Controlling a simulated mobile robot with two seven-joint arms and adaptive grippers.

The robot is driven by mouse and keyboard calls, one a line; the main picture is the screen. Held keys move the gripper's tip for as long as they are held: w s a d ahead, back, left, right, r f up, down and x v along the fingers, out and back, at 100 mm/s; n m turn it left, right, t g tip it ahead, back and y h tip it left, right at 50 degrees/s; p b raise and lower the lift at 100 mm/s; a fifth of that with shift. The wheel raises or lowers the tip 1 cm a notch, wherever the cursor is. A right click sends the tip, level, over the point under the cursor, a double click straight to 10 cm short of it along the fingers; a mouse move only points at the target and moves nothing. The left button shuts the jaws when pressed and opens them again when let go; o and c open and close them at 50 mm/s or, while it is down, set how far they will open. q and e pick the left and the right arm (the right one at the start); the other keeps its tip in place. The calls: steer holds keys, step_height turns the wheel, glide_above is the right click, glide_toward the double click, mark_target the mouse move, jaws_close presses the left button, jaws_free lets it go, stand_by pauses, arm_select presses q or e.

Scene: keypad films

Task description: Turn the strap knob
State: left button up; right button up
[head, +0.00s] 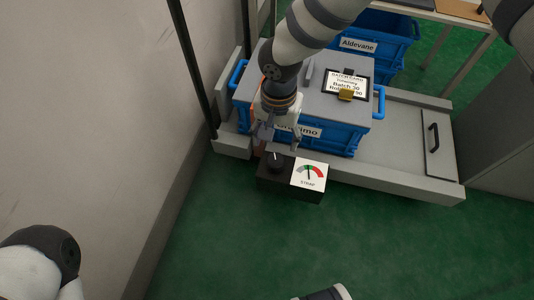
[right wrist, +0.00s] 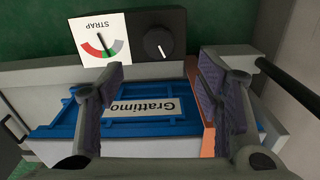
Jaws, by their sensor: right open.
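The strap knob (head: 277,161) is a round black dial with a white mark, on top of a black box (head: 288,188). Beside it is the white STRAP gauge (head: 310,174) with a coloured arc; its needle points into the green part. In the right wrist view the knob (right wrist: 158,43) and gauge (right wrist: 103,39) appear upside down at the top, the knob clear of both fingers. My right gripper (head: 280,138) is open and empty, between the blue crate's front and the knob, not touching the knob. It also shows in the right wrist view (right wrist: 157,92). My left gripper is out of view.
A blue crate labelled Grattimo (right wrist: 143,108) with a grey lid (head: 312,98) and a batch card (head: 346,84) stands on a grey platform (head: 408,140). Another blue crate (head: 385,45) is behind. A wall (head: 110,110) is at left; green floor (head: 400,240) is free in front.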

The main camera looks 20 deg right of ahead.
mark_target(275, 161)
step_height(275, 161, down, 9)
steer(key=b, duration=0.3)
steer(key=shift+s+r, duration=0.1)
steer(key=shift+s, duration=0.05)
steer(key=shift+f+b, duration=0.4)
steer(key=shift+f, duration=0.1)
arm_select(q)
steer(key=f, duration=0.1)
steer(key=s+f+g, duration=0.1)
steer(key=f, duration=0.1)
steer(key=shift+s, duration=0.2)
arm_select(e)
steer(key=shift+c, duration=0.6)
steer(key=shift+r, duration=0.1)
steer(key=c, duration=1.1)
